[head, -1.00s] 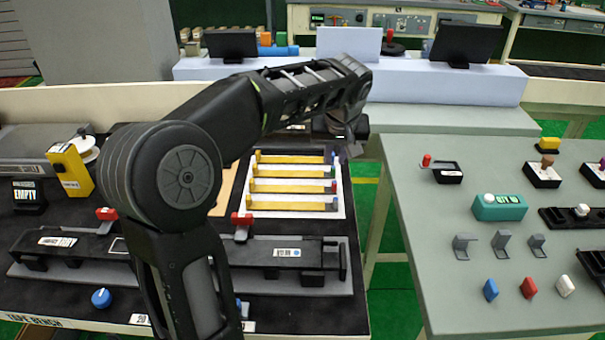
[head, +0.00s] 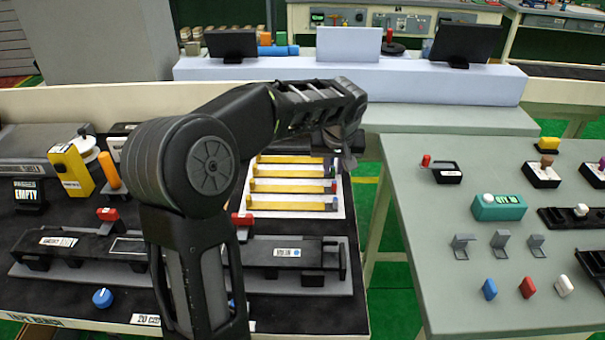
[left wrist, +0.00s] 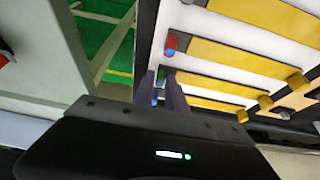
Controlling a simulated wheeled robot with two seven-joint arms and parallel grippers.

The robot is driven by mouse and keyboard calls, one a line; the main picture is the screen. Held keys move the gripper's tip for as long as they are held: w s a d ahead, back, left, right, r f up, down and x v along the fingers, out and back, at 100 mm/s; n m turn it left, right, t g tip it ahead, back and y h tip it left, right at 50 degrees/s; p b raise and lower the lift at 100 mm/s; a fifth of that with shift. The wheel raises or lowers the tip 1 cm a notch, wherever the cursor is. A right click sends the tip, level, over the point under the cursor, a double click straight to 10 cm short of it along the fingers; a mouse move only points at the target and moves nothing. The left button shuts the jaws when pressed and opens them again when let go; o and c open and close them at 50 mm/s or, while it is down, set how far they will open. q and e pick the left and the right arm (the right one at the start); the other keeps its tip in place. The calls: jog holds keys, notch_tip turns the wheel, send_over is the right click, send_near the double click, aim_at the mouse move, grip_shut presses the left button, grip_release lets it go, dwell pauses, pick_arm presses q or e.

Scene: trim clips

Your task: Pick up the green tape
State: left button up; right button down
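Several yellow tape strips lie in parallel on a white board in the head view. The strip second from the back (head: 288,173) appears to be the green tape; its green end is mostly hidden now. Its yellow length also shows in the left wrist view (left wrist: 215,83). My left gripper (head: 345,160) hangs over the strips' right ends. In the left wrist view its two fingers (left wrist: 160,88) stand apart, with small blue-green ends showing between them. I cannot tell whether they touch anything. The red-ended strip (left wrist: 240,55) lies beside the fingers. My right gripper is out of view.
A black fixture with a red knob (head: 290,252) lies in front of the strips. A yellow dispenser (head: 70,170) stands at the left. A grey-green table (head: 420,250) with clips and coloured blocks is to the right, across a gap over green floor.

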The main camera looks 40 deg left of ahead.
pick_arm(q)
jog(key=shift+c, duration=0.3)
grip_shut()
jog(key=shift+r, duration=0.1)
notch_tip(320, 180, up, 10)
jog(key=shift+p, duration=0.35)
dwell(0.3)
dwell(0.4)
